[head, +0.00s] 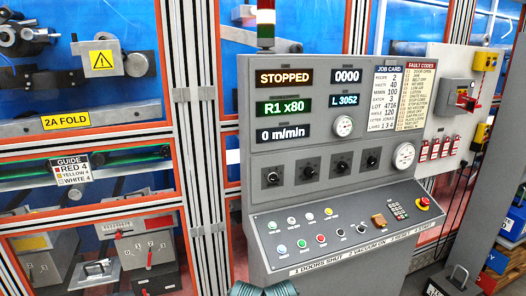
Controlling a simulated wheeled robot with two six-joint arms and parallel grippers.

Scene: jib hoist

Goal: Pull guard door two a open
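The guard door marked 2A FOLD, with its yellow label (66,121), is at the upper left in the head view. It has an orange-red frame around a clear blue-tinted panel, and machine parts show behind it. The door looks shut. A grey fitting (186,95) sits on the post at its right side; I cannot tell if it is a latch or a hinge. No handle is clear to me. Neither gripper can be made out. A dark teal ribbed part (264,289) shows at the bottom edge, and I cannot tell what it is.
A grey control console (340,225) stands right of the door, with its display reading STOPPED (284,77). A red emergency button (423,202) is at its right. Below the door are a guide panel (73,171) and another framed opening. Red padlocks (434,149) hang at the right.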

